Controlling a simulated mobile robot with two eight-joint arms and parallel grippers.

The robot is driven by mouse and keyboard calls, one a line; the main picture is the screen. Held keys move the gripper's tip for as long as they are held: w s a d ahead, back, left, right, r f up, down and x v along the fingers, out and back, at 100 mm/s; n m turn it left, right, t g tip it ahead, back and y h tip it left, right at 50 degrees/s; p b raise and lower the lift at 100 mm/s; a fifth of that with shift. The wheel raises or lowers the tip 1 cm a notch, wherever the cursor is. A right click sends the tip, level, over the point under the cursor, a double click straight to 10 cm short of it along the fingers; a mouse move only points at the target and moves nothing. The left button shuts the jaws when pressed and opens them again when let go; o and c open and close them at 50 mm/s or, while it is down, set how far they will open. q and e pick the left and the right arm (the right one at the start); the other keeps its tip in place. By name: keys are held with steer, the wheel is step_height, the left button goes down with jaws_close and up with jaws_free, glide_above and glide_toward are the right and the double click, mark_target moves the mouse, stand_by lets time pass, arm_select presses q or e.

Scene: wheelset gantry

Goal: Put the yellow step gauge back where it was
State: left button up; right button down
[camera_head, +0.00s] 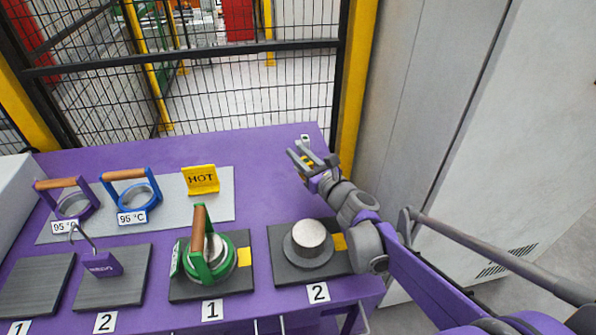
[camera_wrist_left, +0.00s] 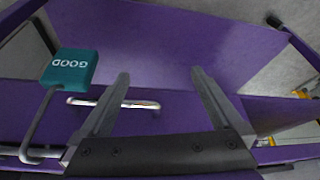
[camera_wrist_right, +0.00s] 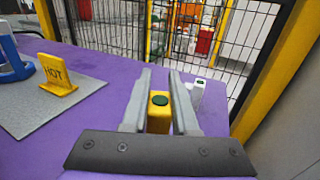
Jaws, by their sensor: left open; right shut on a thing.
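The yellow step gauge (camera_wrist_right: 158,124) stands between the fingers of my right gripper (camera_wrist_right: 160,76) in the right wrist view, with a dark round mark on its top. In the head view, my right gripper (camera_head: 298,152) is over the back right part of the purple table, and only a little yellow shows at its fingers. The gauge's lower end is hidden by the gripper, so I cannot tell whether it touches the table. My left gripper (camera_wrist_left: 160,74) is open and empty, seen only in its own wrist view, near purple panels.
A small pale block (camera_wrist_right: 196,92) stands just beyond the gauge. A yellow HOT sign (camera_head: 202,180) stands on a grey mat to the left. A teal GOOD block (camera_wrist_left: 70,67) and metal bar (camera_wrist_left: 113,102) are near my left gripper.

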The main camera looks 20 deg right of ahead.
steer(key=shift+w+f+b, duration=0.1)
steer(key=shift+f+b, duration=0.55)
steer(key=shift+f, duration=1.45)
steer(key=shift+f, duration=0.2)
steer(key=c, duration=0.7)
jaws_free()
